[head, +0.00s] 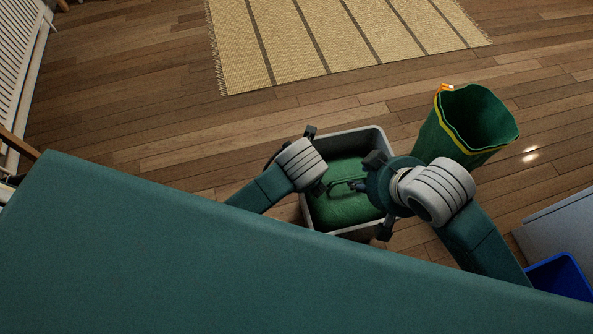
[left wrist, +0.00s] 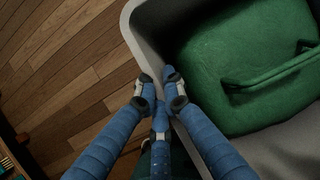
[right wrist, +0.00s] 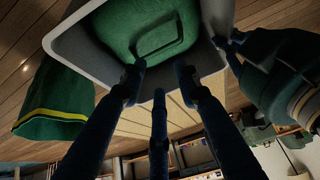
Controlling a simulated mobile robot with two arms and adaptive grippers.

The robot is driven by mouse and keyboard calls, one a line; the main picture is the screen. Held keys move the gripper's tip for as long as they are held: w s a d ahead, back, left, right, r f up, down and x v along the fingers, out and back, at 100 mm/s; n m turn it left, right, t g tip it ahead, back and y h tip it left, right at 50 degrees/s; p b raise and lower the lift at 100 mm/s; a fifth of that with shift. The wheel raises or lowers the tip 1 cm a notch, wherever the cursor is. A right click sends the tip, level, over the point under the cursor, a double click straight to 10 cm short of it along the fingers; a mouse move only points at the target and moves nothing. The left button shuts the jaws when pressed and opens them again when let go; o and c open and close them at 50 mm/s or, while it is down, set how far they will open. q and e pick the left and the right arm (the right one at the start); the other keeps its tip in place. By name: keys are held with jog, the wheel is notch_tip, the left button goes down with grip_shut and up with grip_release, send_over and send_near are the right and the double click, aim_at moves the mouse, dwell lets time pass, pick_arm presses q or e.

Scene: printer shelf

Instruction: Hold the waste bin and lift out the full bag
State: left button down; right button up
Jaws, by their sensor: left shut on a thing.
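The grey waste bin (head: 375,136) stands on the floor in the middle of the head view. A green full bag (head: 340,208) lies inside it, with a loop handle on top (left wrist: 275,76). My left gripper (left wrist: 160,90) is shut on the bin's rim at its left side. My right gripper (head: 371,190) is over the right part of the bin, its wrist hiding part of the rim. In the right wrist view its fingers (right wrist: 158,78) are spread, with nothing between them, near the bag's handle (right wrist: 160,42).
An open green sack with a yellow band (head: 468,125) stands right of the bin. A blue container (head: 560,277) and a grey box (head: 562,225) are at lower right. A teal surface (head: 180,260) fills the foreground. A striped rug (head: 340,40) lies beyond clear wooden floor.

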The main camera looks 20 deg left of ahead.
aim_at(341, 199)
jog(key=shift+o, duration=0.3)
jog(key=a+n+g, duration=0.1)
jog(key=n, duration=0.1)
jog(key=w+a+f+n, duration=0.1)
jog(key=n, duration=0.2)
jog(key=w+a+n+g+h, duration=0.1)
jog(key=n, duration=0.2)
jog(key=shift+w+a+f+g, duration=0.2)
jog(key=shift+a+g, duration=0.1)
jog(key=shift+a, duration=0.1)
pick_arm(q)
jog(key=shift+w+r, duration=0.1)
pick_arm(e)
jog(key=w+f+n, duration=0.1)
jog(key=f+n, duration=0.2)
jog(key=w+f+n+g+h, duration=0.1)
jog(key=f+n, duration=0.2)
jog(key=w+f+n+g+h, duration=0.1)
jog(key=f+n, duration=0.2)
jog(key=shift+d+f, duration=0.25)
jog(key=shift+f, duration=0.1)
